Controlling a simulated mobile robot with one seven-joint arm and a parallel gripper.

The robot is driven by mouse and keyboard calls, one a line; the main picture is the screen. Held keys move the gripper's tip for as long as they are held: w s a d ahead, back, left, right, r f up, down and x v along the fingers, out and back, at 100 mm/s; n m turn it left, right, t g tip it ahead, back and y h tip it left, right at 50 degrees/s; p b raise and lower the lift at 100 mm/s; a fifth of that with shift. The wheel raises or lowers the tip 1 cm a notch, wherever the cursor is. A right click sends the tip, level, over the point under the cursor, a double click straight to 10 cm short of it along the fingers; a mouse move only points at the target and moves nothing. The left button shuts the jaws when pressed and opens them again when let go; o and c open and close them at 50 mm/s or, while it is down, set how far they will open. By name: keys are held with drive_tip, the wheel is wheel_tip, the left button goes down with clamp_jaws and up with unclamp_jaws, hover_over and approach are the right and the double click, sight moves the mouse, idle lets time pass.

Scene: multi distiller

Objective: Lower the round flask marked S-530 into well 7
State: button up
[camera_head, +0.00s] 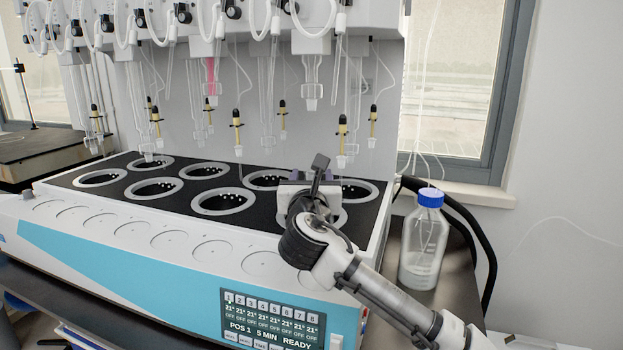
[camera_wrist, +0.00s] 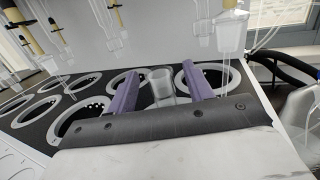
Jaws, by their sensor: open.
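My gripper (camera_head: 312,192) is over the right end of the black heating block in the head view. In the wrist view its two purple fingers (camera_wrist: 158,78) are open. A clear glass neck (camera_wrist: 160,88) stands between them, with a gap seeming to show on each side. The body below the neck is hidden by my gripper, and no S-530 mark is readable. The ringed wells (camera_head: 224,202) sit in two rows on the block (camera_head: 185,205). No well number is legible, so I cannot tell which is 7 or whether the flask rests in one.
Glass tubes and yellow-black fittings (camera_head: 342,136) hang above the wells. A blue-capped bottle (camera_head: 424,245) stands right of the machine, near black hoses (camera_head: 485,240). The front display (camera_head: 272,320) reads POS 1, 5 MIN, READY. Several other wells look empty.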

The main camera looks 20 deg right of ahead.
drive_tip(key=shift+s, duration=0.1)
drive_tip(key=b+v, duration=0.2)
drive_tip(key=v, duration=1.1)
drive_tip(key=shift+s, duration=0.35)
drive_tip(key=shift+a, duration=0.1)
